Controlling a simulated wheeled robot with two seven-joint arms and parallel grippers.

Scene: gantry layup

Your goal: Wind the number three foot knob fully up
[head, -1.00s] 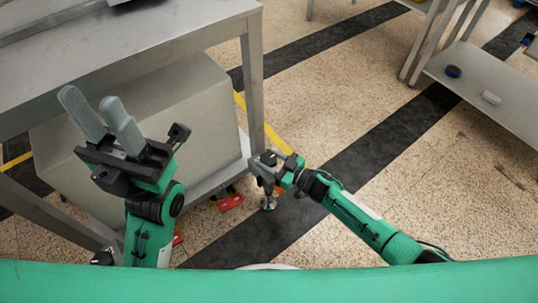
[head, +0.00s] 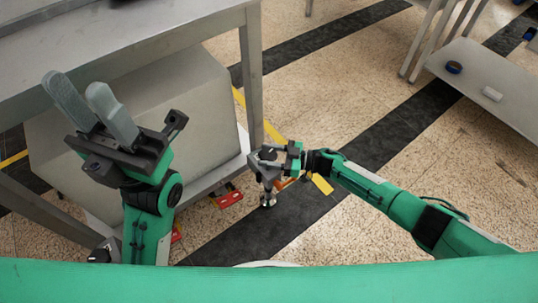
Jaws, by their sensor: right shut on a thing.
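The foot knob (head: 267,153) is a small dark round piece at the corner of the low grey unit under the bench. Its metal foot (head: 268,199) stands below it on the dark floor strip. My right gripper (head: 262,163) comes in from the right and is shut on the knob; its fingers hide part of it. I cannot read a number on the foot, nor tell how high the knob is wound. My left gripper (head: 75,87) is open and empty, its two grey fingers raised in front of the grey unit.
The steel bench (head: 120,70) and its leg (head: 251,75) stand close behind both grippers. Red floor pieces (head: 228,196) lie left of the foot.

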